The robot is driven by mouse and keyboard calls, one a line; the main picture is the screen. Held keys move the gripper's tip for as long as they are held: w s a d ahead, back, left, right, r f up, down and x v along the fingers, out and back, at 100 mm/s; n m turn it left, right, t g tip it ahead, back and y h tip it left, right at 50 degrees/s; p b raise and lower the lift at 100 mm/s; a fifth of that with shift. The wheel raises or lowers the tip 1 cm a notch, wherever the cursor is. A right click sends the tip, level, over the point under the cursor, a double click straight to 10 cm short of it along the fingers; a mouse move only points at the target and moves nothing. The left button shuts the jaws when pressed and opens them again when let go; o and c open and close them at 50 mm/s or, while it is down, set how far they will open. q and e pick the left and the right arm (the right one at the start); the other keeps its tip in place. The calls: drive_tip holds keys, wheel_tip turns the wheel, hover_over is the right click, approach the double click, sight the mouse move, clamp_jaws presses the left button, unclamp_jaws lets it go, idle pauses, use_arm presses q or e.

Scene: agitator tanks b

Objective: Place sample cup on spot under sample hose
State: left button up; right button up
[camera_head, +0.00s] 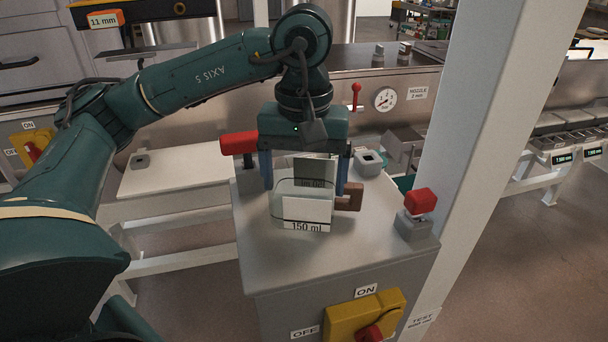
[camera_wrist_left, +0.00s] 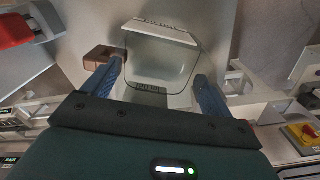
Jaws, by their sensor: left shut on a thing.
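The sample cup (camera_head: 302,210) is a clear squarish vessel with white label plates, one reading 150 ml, and a brown handle (camera_head: 350,197) on its right. My left gripper (camera_head: 305,178) is shut on it from above, one blue finger on each side. The cup is upright at the top of the grey cabinet (camera_head: 265,262); I cannot tell whether it touches the surface. In the left wrist view the cup (camera_wrist_left: 163,55) sits between the fingers, with the brown handle at the left. I cannot make out the sample hose or a marked spot. My right gripper is not in view.
A red-knobbed valve (camera_head: 420,202) stands at the cabinet's right corner, beside a white post (camera_head: 480,150). A red handle (camera_head: 238,143) is left of the gripper. A grey block with a hole (camera_head: 369,162) is behind the cup. The cabinet's front top is clear.

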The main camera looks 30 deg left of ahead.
use_arm(q)
drive_tip(key=shift+f, duration=0.1)
drive_tip(key=shift+f+b, duration=0.2)
drive_tip(key=shift+b, duration=0.1)
drive_tip(key=o, duration=0.9)
drive_tip(key=shift+c, duration=0.2)
drive_tip(key=shift+r, duration=0.1)
